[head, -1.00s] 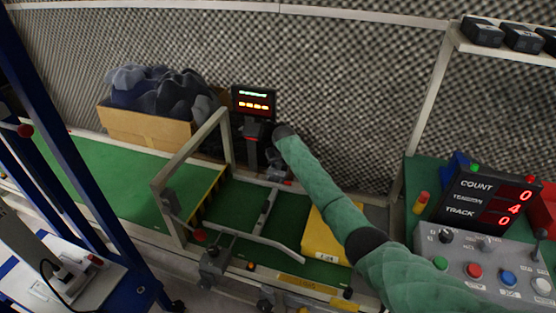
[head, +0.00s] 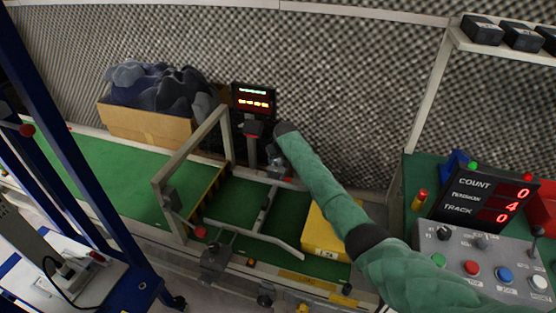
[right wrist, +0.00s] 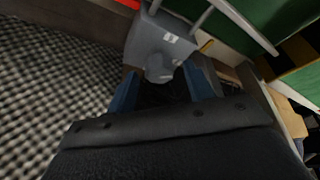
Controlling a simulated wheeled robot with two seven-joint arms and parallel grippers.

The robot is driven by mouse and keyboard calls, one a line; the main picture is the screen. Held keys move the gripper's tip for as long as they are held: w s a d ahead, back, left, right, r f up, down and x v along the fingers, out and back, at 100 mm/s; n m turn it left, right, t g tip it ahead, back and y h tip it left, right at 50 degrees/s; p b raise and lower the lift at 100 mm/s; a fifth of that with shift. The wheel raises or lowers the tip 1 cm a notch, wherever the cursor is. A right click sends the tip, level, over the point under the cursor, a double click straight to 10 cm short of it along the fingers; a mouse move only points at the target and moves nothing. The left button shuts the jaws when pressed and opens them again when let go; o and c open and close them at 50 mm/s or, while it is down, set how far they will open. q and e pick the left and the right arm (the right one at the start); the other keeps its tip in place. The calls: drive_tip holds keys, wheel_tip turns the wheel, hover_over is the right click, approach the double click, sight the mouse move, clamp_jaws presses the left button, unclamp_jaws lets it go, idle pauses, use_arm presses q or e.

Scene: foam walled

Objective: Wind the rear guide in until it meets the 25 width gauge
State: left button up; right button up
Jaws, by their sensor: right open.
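My right arm reaches across the green belt to its far side. My right gripper (right wrist: 163,92) is open, its two blue fingers on either side of a round grey knob (right wrist: 162,68) on a grey housing (right wrist: 155,40). The fingers look apart from the knob; contact is unclear. In the head view the gripper is mostly hidden beside a small grey mechanism (head: 276,163) at the belt's rear edge. Thin grey guide rails (head: 266,212) lie over the belt. A yellow block (head: 322,236) sits right of them, its label not clearly readable; I cannot tell which piece is the gauge. My left gripper is out of view.
A grey frame (head: 163,196) arches over the belt (head: 90,172). A lit display (head: 253,99) stands behind it, near a carton of dark cloth (head: 150,122). A control box (head: 480,262) with buttons and a counter (head: 486,199) is at right. Blue posts (head: 75,150) stand at left.

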drive_tip(key=a+v, duration=0.1)
drive_tip(key=v, duration=0.6)
drive_tip(key=shift+d, duration=0.45)
drive_tip(key=shift+r, duration=0.1)
